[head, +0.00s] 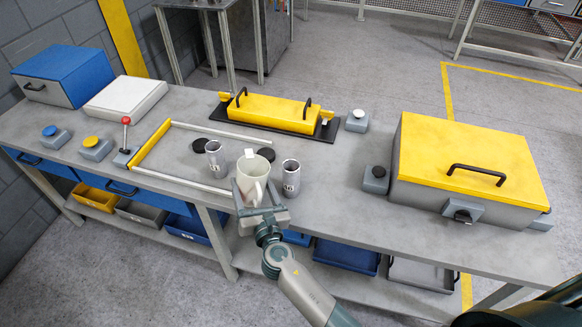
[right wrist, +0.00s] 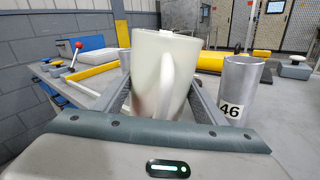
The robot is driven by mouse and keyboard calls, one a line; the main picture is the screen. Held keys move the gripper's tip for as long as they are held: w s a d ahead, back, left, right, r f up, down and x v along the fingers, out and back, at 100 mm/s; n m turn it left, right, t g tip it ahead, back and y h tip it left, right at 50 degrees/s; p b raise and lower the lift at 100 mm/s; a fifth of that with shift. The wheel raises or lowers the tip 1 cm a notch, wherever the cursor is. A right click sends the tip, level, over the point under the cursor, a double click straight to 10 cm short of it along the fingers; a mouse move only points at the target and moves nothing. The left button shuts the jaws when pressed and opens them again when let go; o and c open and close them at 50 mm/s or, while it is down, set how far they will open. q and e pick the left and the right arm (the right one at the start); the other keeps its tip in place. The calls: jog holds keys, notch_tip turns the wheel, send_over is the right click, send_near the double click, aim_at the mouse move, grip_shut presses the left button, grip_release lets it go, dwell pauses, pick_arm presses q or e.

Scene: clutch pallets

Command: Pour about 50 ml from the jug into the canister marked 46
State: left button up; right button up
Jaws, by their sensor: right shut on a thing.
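The jug (head: 252,180) is a pale cream cup with a handle, standing upright at the front edge of the bench. My right gripper (head: 262,212) is shut on it; in the right wrist view the jug (right wrist: 150,75) sits between the fingers, its handle facing the camera. I cannot see its contents or whether it touches the bench. The canister marked 46 (right wrist: 240,90) is a grey metal cylinder, open at the top, upright just right of the jug. In the head view this canister (head: 291,178) stands close beside the jug, apart from my gripper. My left gripper is not in view.
A second grey canister (head: 215,160) stands left of the jug, its mark unreadable. Black discs (head: 266,154) lie behind. A yellow-lidded box (head: 470,165) fills the bench's right side; a yellow handled fixture (head: 270,112) is at the back.

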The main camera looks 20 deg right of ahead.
jog(key=shift+a+r+n+p, duration=0.2)
jog(key=shift+n+p, duration=0.25)
jog(key=shift+n, duration=0.05)
jog(key=shift+a+n+p, duration=0.2)
jog(key=shift+n+p, duration=0.25)
jog(key=shift+n, duration=0.25)
